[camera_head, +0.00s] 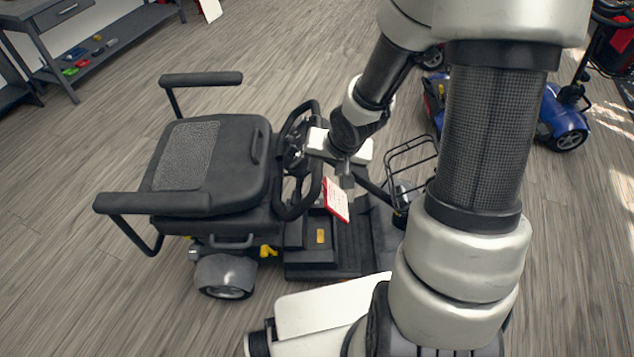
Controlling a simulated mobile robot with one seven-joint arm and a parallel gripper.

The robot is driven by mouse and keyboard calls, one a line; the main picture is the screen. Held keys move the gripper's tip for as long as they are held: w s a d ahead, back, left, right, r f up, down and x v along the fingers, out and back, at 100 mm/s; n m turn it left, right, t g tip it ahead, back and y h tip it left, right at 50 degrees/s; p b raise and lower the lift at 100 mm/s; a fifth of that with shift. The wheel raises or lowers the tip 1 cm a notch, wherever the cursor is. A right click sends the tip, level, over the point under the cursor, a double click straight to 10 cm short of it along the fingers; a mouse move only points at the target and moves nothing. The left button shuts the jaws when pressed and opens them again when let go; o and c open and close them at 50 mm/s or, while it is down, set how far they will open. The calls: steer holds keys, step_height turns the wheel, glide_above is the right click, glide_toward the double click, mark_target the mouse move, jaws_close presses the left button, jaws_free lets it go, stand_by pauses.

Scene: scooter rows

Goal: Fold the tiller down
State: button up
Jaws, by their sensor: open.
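A dark mobility scooter with a black seat (212,165) stands left of centre, its front to the right. Its tiller (372,188) slopes from the front of the deck back toward the seat. The black loop handle (291,208) at the tiller's upper end is close to the seat's front edge. My gripper (341,174) is open and reaches down over the tiller, just right of the loop handle. My wrist hides part of the tiller head. I cannot tell whether the fingers touch the tiller.
A red-edged white card (336,200) hangs below my gripper. A wire basket (411,160) is at the scooter's front. A blue scooter (562,118) stands behind my arm at right. A grey bench (105,45) is at upper left. Floor at lower left is clear.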

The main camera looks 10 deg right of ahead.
mark_target(318, 178)
steer(key=b+x, duration=0.4)
steer(key=x, duration=0.6)
steer(key=shift+f, duration=0.2)
jaws_close()
